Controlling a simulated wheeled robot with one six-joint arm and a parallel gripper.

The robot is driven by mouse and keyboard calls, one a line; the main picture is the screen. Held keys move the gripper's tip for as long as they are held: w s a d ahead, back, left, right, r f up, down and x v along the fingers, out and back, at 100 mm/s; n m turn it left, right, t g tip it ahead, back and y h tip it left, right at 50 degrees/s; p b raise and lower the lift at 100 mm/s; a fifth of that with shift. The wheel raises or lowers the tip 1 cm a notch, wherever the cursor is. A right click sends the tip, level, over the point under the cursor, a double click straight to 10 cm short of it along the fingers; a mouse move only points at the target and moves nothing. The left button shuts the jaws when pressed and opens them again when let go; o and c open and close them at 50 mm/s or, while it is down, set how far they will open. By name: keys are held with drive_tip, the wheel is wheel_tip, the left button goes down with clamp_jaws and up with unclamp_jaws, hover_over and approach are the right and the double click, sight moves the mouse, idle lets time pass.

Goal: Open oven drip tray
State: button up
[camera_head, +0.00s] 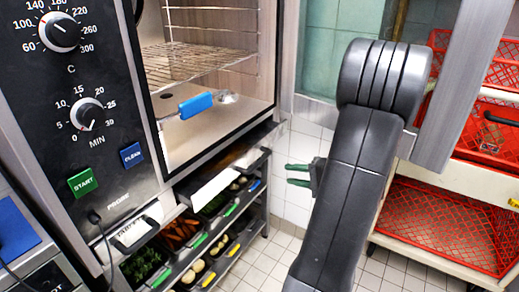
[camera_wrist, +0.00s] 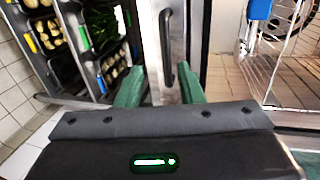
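The oven drip tray appears in the wrist view as a narrow steel front (camera_wrist: 152,30) with a dark bar handle (camera_wrist: 166,48), between the oven chamber and the shelves. My gripper (camera_wrist: 160,86) is open. Its two green fingers stand on either side of the handle's lower end in that picture, with a gap between them. I cannot tell whether they touch the handle. In the head view my gripper (camera_head: 290,175) points left toward the area below the oven, with its fingers apart. The oven chamber (camera_head: 215,120) stands open, and the tray's handle is not clear there.
Shelves of food containers (camera_head: 185,232) stand under the oven. Red crates (camera_head: 440,220) are on a rack at right. Tiled floor (camera_head: 265,262) is free between them.

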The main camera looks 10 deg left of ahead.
sight(260, 164)
drive_tip(key=x, duration=0.4)
drive_tip(key=w+x, duration=0.1)
drive_tip(key=x, duration=0.4)
drive_tip(key=w+r+x, duration=0.1)
drive_tip(key=x, duration=0.4)
drive_tip(key=shift+d+f+b, duration=0.1)
drive_tip(key=shift+b, duration=0.2)
drive_tip(key=shift+c, duration=0.4)
drive_tip(key=shift+s, duration=0.1)
clamp_jaws()
